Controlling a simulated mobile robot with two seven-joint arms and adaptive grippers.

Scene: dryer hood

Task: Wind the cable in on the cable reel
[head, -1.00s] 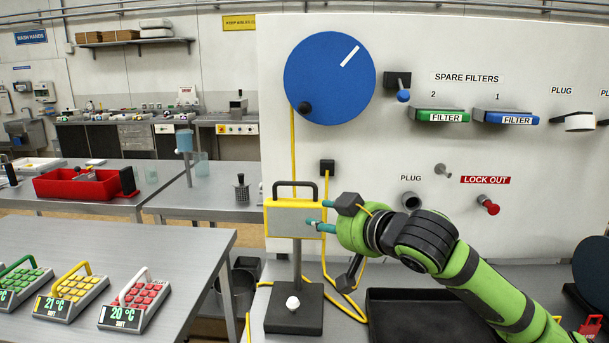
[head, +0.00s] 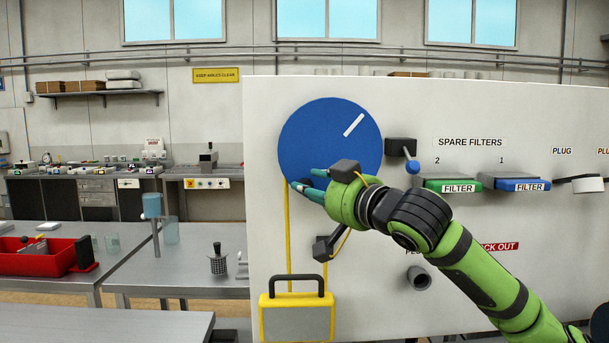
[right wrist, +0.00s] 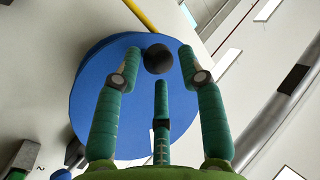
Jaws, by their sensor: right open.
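The cable reel (head: 330,135) is a blue disc with a white stripe, mounted on the white panel. Its black knob (right wrist: 158,58) shows in the right wrist view between the fingertips of my right gripper (right wrist: 158,68). The fingers are open around the knob, with no clear contact seen. In the head view my right gripper (head: 305,188) is at the lower left of the reel and mostly hides the knob. The yellow cable (head: 287,235) hangs from the reel's left edge to the yellow-framed box (head: 297,316) with a black handle. My left gripper is not in view.
A blue-tipped lever (head: 412,166) sits right of the reel. The green filter (head: 453,186) and blue filter (head: 523,185) are further right. A red tray (head: 38,256) is on the table at left. The panel above the reel is clear.

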